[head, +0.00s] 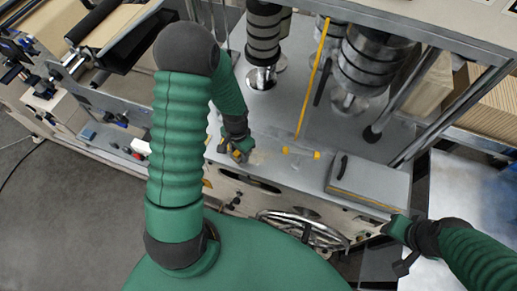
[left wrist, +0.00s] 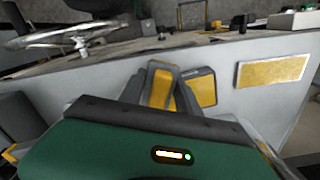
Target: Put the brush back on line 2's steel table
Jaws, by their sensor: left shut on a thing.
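My left gripper (head: 238,152) is low over the front left part of the grey steel table (head: 275,115) in the head view. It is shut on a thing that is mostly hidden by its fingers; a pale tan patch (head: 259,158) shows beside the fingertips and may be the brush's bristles. In the left wrist view the yellow-padded fingers (left wrist: 178,88) stand close together before a pale panel, and no brush is clear between them. I cannot tell whether the held thing touches the table. My right gripper (head: 401,247) is by the table's right front corner; its jaws are unclear.
A yellow pole (head: 313,78) and a yellow-ended bar (head: 301,152) are on the table. A grey box (head: 367,184) with a black handle sits at the right. Black-ringed steel columns (head: 264,40) stand behind. A handwheel (head: 304,228) is below the front edge.

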